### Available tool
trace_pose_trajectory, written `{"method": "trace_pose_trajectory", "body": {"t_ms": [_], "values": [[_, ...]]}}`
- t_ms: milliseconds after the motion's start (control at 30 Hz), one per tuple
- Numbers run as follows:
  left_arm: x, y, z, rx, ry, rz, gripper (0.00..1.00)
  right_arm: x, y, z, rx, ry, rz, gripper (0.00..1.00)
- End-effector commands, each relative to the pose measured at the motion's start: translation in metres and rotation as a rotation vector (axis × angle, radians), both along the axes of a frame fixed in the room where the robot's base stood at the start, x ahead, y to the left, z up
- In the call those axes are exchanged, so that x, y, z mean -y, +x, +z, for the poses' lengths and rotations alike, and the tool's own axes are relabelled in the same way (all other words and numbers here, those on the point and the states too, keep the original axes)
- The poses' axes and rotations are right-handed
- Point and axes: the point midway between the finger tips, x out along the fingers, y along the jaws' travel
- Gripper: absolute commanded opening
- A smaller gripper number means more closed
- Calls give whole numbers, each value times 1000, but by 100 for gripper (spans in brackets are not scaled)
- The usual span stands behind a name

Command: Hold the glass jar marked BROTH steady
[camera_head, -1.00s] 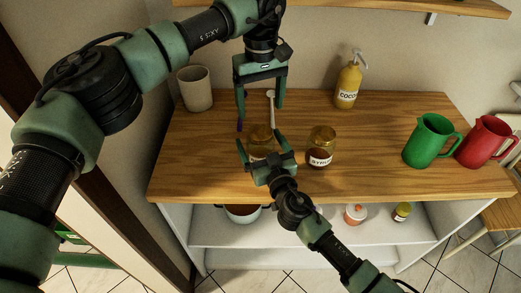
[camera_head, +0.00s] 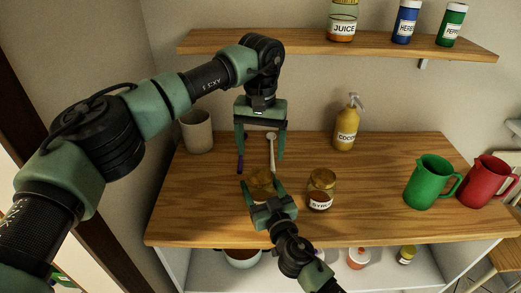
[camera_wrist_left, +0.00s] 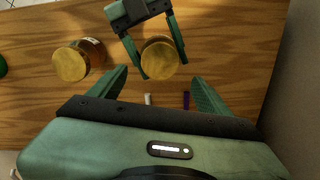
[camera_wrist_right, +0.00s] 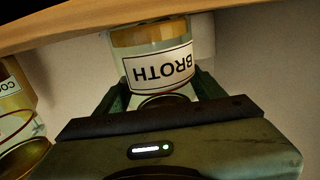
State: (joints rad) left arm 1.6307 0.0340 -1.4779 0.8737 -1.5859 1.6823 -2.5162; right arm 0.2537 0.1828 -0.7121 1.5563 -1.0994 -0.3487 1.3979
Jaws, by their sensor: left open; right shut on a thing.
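The glass BROTH jar (camera_head: 262,183) stands on the wooden counter; its gold lid (camera_wrist_left: 160,58) shows in the left wrist view. Its label (camera_wrist_right: 158,66) reads upside down in the right wrist view. My right gripper (camera_head: 260,181) is shut on the jar, one finger on each side, reaching in from the front. My left gripper (camera_head: 260,157) is open and empty, pointing down behind the jar. The right gripper partly hides the jar in the head view.
A SYRUP jar (camera_head: 321,189) stands right of the BROTH jar. A white-handled utensil (camera_head: 272,150) and a purple item (camera_head: 240,163) are near my left fingers. A beige cup (camera_head: 196,132), COCOA bottle (camera_head: 346,128), green jug (camera_head: 430,182) and red jug (camera_head: 487,181) stand around. A shelf (camera_head: 300,39) is above.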

Motion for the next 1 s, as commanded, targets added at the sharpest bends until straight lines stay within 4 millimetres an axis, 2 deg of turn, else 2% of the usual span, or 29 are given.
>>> {"method": "trace_pose_trajectory", "body": {"t_ms": [100, 233, 700, 1000], "values": [[0, 0, 0, 0, 0, -114, 78, 0, 0, 0, -1, 0, 0, 0], [0, 0, -4, -1, 0, -172, 78, 0, 0, 0, -1, 0, 0, 0], [0, -1, -68, -2, -1, -177, 78, 0, 0, 0, -1, 0, 0, 0], [0, 0, -81, 0, 0, -177, 78, 0, 0, 0, -1, 0, 0, 0]]}}
